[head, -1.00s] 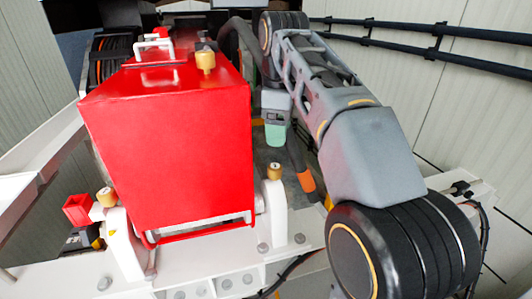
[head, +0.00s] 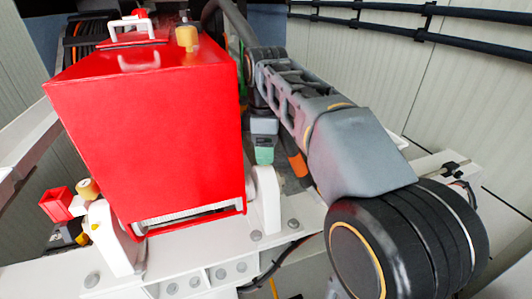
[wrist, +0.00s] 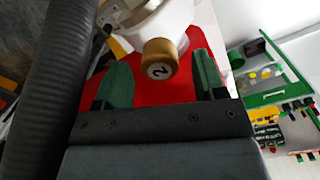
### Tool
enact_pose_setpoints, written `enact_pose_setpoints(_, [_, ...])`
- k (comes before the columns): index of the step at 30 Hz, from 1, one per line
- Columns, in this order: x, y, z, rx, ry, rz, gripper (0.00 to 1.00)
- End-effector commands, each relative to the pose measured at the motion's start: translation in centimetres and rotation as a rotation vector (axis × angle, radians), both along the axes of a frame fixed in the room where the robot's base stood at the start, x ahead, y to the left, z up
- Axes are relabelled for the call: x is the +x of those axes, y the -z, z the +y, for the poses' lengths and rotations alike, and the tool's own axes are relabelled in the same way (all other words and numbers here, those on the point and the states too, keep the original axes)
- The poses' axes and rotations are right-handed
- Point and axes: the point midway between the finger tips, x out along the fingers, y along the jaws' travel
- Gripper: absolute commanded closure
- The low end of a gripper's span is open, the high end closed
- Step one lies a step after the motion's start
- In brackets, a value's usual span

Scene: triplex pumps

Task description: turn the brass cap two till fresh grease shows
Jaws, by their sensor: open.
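The brass cap two (wrist: 160,58) shows in the wrist view, marked with a 2, on a white post (wrist: 160,18). My gripper (wrist: 159,66) is open, with one green finger on each side of the cap. Gaps show between the cap and both fingers, and I see no contact. In the head view my gripper (head: 264,152) is just above the right white post (head: 266,195), and cap two is not visible there. No grease is visible.
A red housing (head: 150,130) stands close left of my gripper, with another brass cap (head: 187,38) on top. A further brass cap (head: 87,188) is at the left post. A dark ribbed hose (wrist: 55,90) runs along the wrist view's left side. A green rack (wrist: 270,95) is at right.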

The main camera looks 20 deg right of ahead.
Motion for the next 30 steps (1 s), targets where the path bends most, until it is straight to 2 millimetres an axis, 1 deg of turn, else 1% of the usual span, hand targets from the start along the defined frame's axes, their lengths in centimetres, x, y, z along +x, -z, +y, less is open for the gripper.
enact_pose_setpoints(3, [0.0,0.9,-0.1,0.0,0.002,0.0,0.36])
enact_pose_setpoints(6, [0.0,1.3,-0.1,0.0,0.002,0.001,0.36])
enact_pose_setpoints(16, [0.0,1.5,-0.1,0.0,0.002,0.0,0.36])
enact_pose_setpoints(30, [0.0,1.5,-0.1,0.0,0.002,0.0,0.81])
